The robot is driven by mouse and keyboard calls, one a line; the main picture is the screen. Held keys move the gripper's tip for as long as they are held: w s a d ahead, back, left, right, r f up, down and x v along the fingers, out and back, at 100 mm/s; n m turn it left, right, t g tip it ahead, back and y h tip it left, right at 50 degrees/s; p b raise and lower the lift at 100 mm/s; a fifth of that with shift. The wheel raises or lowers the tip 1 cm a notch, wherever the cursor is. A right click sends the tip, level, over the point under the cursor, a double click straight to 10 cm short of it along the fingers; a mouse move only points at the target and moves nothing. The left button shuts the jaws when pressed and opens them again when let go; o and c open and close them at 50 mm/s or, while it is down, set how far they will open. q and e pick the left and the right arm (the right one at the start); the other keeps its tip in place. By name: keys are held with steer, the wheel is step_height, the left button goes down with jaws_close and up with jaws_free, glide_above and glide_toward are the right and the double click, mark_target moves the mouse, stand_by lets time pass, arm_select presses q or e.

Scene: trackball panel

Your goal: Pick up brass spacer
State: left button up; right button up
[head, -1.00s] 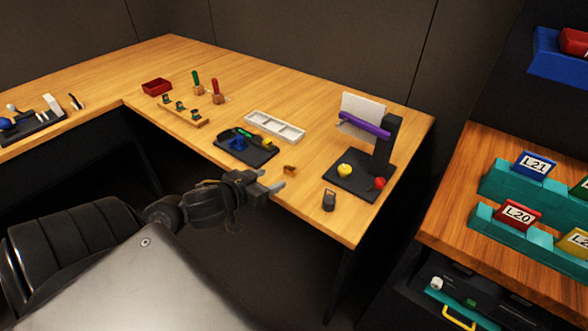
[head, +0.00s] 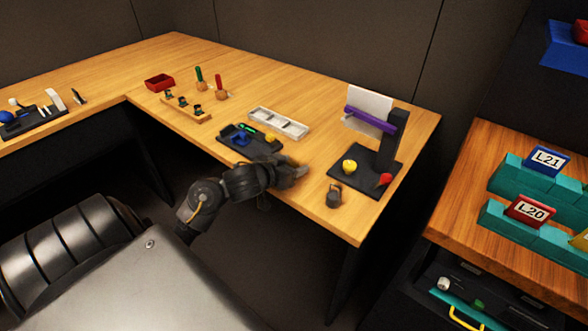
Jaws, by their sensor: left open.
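My left gripper (head: 297,171) reaches over the front part of the wooden table, right of the black tray, with its jaws open. A small brass-coloured block, which looks like the brass spacer, stood at this spot in the earlier head view. It is now hidden behind the gripper, so I cannot tell whether the fingers are around it or only above it. Nothing can be made out between the fingers. My right gripper is not in view.
The black tray (head: 258,153) with a blue part and the white compartment tray (head: 279,124) lie left of and behind the gripper. A dark weight-like object (head: 334,197) and a black stand (head: 378,173) with a yellow and a red piece are to its right.

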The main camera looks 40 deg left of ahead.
arm_select(q)
steer(key=shift+w, duration=0.1)
steer(key=c, duration=1)
steer(key=shift+c, duration=0.2)
